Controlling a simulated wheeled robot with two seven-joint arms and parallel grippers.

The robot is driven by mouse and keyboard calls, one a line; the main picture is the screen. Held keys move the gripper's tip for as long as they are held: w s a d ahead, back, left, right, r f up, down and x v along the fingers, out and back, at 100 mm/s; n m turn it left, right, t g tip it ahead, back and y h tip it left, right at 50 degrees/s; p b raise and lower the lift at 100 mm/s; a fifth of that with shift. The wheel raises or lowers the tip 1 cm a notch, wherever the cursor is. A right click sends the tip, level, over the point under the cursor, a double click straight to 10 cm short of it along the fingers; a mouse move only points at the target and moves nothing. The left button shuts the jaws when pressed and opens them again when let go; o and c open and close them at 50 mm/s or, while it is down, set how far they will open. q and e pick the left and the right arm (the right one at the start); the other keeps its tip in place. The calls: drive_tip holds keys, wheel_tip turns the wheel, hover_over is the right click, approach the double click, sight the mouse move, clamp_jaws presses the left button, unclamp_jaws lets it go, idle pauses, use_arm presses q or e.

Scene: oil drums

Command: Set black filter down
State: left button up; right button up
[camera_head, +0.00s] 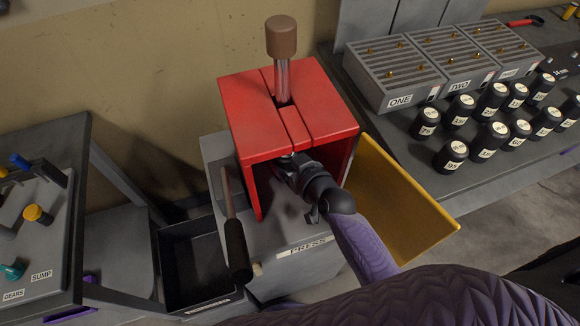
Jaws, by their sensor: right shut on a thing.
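My right gripper (288,162) reaches into the red press frame (250,112) from the front. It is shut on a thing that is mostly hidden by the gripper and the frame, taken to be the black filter. Whether the filter touches the press bed is hidden. The frame stands on a grey base (272,262) labelled PRESS. A brown-topped ram (282,38) rises through the slotted top. My left gripper is not in view.
A lever with a black handle (238,250) stands at the press's left, above an open black bin (172,262). A yellow bin (420,205) is at its right. Several numbered black canisters (453,155) and grey slotted boxes (395,75) fill the right bench.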

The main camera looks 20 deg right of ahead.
wheel_tip(320, 180, down, 2)
drive_tip(key=shift+w, duration=0.15)
drive_tip(key=shift+w+f, duration=0.1)
drive_tip(key=shift+w, duration=0.05)
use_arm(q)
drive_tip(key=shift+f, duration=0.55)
use_arm(e)
drive_tip(key=shift+f+b, duration=0.5)
drive_tip(key=shift+b, duration=0.2)
drive_tip(key=o, duration=1.3)
drive_tip(key=shift+c, duration=0.2)
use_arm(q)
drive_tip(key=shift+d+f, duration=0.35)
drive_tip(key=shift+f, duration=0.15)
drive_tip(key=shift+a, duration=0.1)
use_arm(e)
drive_tip(key=shift+r, duration=0.15)
